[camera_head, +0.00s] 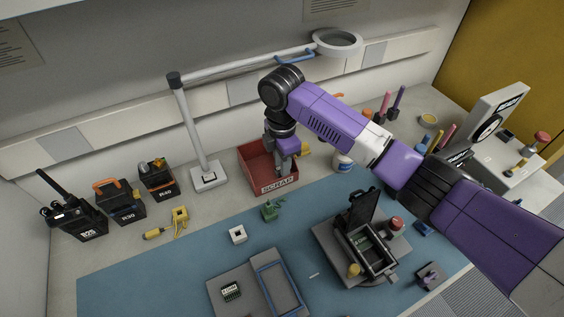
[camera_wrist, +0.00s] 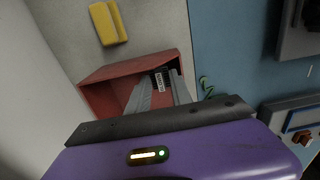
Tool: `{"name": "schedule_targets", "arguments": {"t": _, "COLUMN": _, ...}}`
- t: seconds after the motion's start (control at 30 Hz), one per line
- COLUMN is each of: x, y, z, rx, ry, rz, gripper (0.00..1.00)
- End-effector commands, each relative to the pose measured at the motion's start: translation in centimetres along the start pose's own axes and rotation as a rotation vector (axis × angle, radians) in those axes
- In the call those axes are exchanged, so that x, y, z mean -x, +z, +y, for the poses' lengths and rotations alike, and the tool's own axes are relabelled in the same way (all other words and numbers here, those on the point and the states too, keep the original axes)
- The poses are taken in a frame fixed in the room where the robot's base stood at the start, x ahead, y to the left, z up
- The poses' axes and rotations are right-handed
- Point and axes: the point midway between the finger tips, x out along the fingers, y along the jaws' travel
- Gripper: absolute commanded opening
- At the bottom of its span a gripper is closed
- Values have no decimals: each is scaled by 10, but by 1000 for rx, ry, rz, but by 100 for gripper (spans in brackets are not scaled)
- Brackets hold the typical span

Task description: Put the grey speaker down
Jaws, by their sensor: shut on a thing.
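My gripper (camera_head: 284,170) points down into the red bin marked SCRAP (camera_head: 278,187). In the wrist view, its two long fingers reach inside the walls of the same red bin (camera_wrist: 110,72). The fingers are shut on a small dark grey piece with a pale label, the grey speaker (camera_wrist: 161,80), which shows only at the fingertips. It is within the bin's outline; I cannot tell whether it touches the bin floor. In the head view the fingers and bin wall hide it.
A green clip (camera_head: 271,210) and white block (camera_head: 238,234) lie in front. Radios (camera_head: 122,206) stand far left. An open case (camera_head: 366,244) sits right.

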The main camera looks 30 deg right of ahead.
Motion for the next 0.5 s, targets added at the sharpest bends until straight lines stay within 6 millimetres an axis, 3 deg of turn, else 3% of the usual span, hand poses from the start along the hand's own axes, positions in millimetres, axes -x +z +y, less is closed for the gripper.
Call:
{"name": "schedule_targets", "arguments": {"t": 0.43, "x": -10, "y": 0, "z": 0, "rx": 0, "ry": -1, "rz": 1, "gripper": 0}}
{"name": "schedule_targets", "arguments": {"t": 0.47, "x": -10, "y": 0, "z": 0, "rx": 0, "ry": -1, "rz": 0, "gripper": 32}}
{"name": "schedule_targets", "arguments": {"t": 0.5, "x": -10, "y": 0, "z": 0, "rx": 0, "ry": -1, "rz": 0, "gripper": 35}}
